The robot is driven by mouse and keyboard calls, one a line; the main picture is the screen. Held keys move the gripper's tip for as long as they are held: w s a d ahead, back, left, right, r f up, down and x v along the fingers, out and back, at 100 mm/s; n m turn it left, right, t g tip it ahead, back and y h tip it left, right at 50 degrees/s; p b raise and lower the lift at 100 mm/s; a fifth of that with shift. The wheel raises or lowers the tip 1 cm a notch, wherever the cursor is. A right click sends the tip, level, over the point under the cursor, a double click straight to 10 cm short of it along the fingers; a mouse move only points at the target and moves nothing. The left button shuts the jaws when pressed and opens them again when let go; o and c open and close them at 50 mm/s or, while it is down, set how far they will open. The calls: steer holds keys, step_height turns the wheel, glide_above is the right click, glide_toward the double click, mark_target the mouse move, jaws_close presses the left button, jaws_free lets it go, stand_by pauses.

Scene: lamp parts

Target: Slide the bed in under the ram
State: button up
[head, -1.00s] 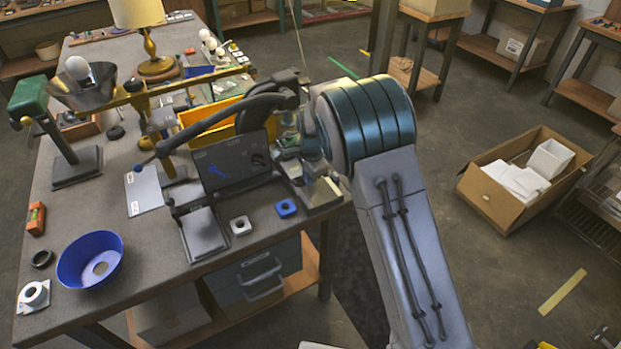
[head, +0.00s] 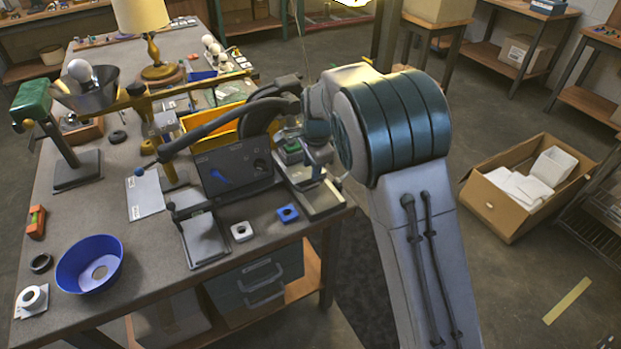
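A dark machine with an upright panel (head: 235,166) stands at the right front of the bench. A long curved black lever (head: 215,135) with a blue ball end reaches left over it. A flat grey plate (head: 204,241) lies in front of the panel, with a dark knobbed handle at its left; it looks like the bed, but I cannot be sure. A beige tray-like base with a green block (head: 291,152) stands right of the panel. I cannot pick out the ram. My gripper (head: 318,160) seems to be near the green block, mostly hidden by my arm; its fingers are not clear.
A blue bowl (head: 90,264) and a green-headed stand (head: 58,135) are at the left. A yellow bin (head: 215,125) stands behind the panel.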

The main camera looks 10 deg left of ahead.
step_height(320, 180, up, 7)
steer(key=shift+s+d+b, duration=0.3)
steer(key=shift+s+d, duration=0.1)
steer(key=shift+s, duration=0.05)
steer(key=s+d+r+n, duration=0.25)
steer(key=s+d, duration=0.25)
steer(key=d, duration=0.3)
steer(key=s+d+r+n, duration=0.2)
steer(key=s+d+r, duration=0.25)
steer(key=d, duration=0.45)
steer(key=s+d+f+n, duration=0.2)
steer(key=s+d, duration=0.3)
steer(key=s, duration=0.4)
steer(key=s+d+f+n+t+h, duration=0.1)
steer(key=s+d+n, duration=0.3)
steer(key=s, duration=0.5)
steer(key=shift+s+d+f, duration=0.3)
steer(key=shift+d+f, duration=0.05)
steer(key=shift+d, duration=0.55)
